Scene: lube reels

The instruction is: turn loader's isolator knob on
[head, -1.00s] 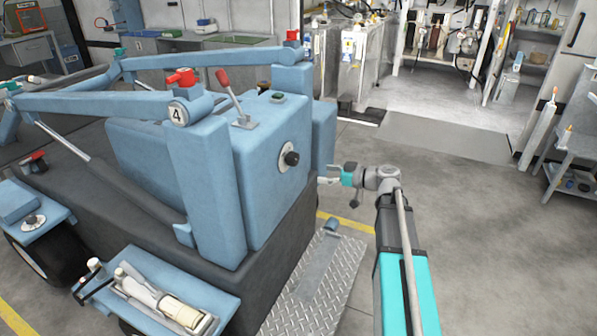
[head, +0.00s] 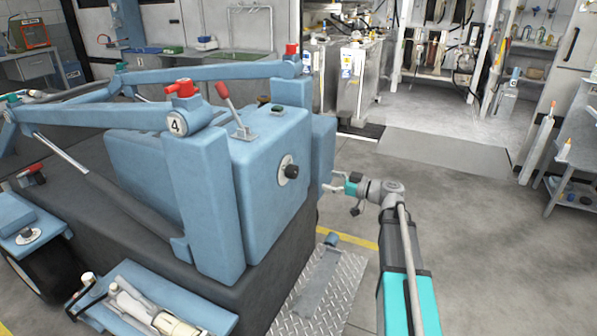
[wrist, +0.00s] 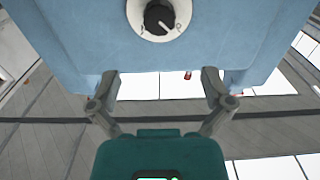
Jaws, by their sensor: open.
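The blue loader (head: 255,190) stands at the left of the head view. Its isolator knob (head: 291,171) is a black knob on a round light plate, on the blue box's side face. In the wrist view the knob (wrist: 159,17) is at the top, with a white pointer mark angled down to the right and a mark like "O" on the plate's right. The plate's top edge is cut off. My gripper (head: 331,188) is to the right of the knob in the head view, apart from it. In the wrist view my gripper (wrist: 162,88) is open, with nothing between its fingers.
A red-handled lever (head: 230,105) and a green button (head: 277,108) are on top of the blue box. A metal tread plate (head: 320,285) lies low beside the loader.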

